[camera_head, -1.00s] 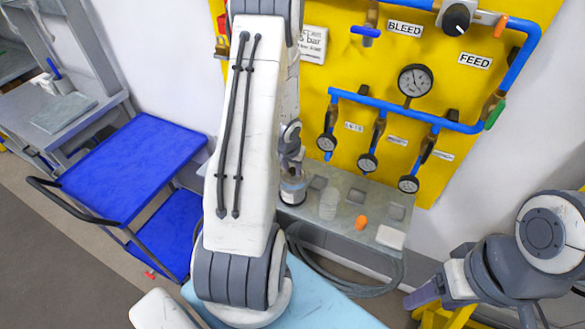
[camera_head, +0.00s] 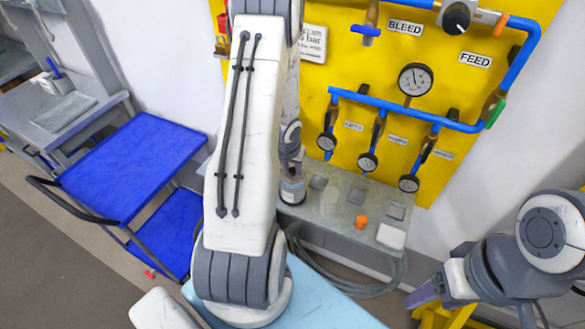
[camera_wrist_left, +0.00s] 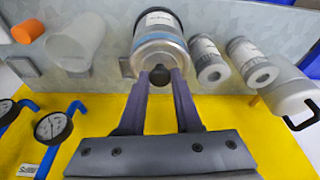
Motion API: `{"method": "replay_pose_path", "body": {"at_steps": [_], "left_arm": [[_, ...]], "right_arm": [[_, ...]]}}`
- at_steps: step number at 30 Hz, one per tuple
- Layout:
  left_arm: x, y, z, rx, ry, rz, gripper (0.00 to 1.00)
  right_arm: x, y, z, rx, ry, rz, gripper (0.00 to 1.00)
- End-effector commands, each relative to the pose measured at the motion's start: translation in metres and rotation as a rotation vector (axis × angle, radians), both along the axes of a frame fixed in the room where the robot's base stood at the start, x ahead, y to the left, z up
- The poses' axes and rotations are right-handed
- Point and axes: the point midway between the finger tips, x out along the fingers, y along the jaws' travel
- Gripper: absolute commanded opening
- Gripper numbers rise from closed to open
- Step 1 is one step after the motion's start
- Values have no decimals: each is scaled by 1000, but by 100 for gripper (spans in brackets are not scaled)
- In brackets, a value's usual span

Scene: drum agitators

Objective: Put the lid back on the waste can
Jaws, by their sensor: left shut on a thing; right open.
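A metal can with a dark end and a pale label (camera_wrist_left: 160,22) stands in the middle of the left wrist view; I take it for the waste can. It also shows low behind my left arm in the head view (camera_head: 292,190). The fingers of my left gripper (camera_wrist_left: 160,80) are shut on a dark round knob, apparently that of the metal lid (camera_wrist_left: 148,56). The lid is at the can's mouth; I cannot tell whether it is seated. In the head view my left gripper (camera_head: 291,160) is partly hidden. My right gripper (camera_head: 423,292) is open at lower right, away from the can.
On the grey bench are a translucent cup (camera_wrist_left: 78,42), an orange cap (camera_wrist_left: 27,32) and two hollow grey cylinders (camera_wrist_left: 207,62) close beside the can. A white vessel with a black handle (camera_wrist_left: 288,92) stands further right. The yellow panel (camera_head: 340,65) with gauges rises behind. A blue cart (camera_head: 130,165) is left.

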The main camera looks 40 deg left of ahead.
Motion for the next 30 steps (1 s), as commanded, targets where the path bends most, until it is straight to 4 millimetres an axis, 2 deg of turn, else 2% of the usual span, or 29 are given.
{"method": "replay_pose_path", "body": {"at_steps": [14,15,17,18,24,25,27,30], "left_arm": [[0,0,0,0,0,0,0],[0,0,0,0,0,0,40],[0,0,0,0,0,0,63],[0,0,0,0,0,0,68],[0,0,0,0,0,0,68],[0,0,0,0,0,0,75],[0,0,0,0,0,0,98],[0,0,0,0,0,0,98]], "right_arm": [[0,0,1,0,0,0,62],[0,0,1,0,0,0,62],[0,0,1,0,0,0,62],[0,0,1,0,0,0,62],[0,0,1,0,0,0,62],[0,0,1,0,0,0,62],[0,0,1,0,0,0,62],[0,0,1,0,0,0,62]]}}
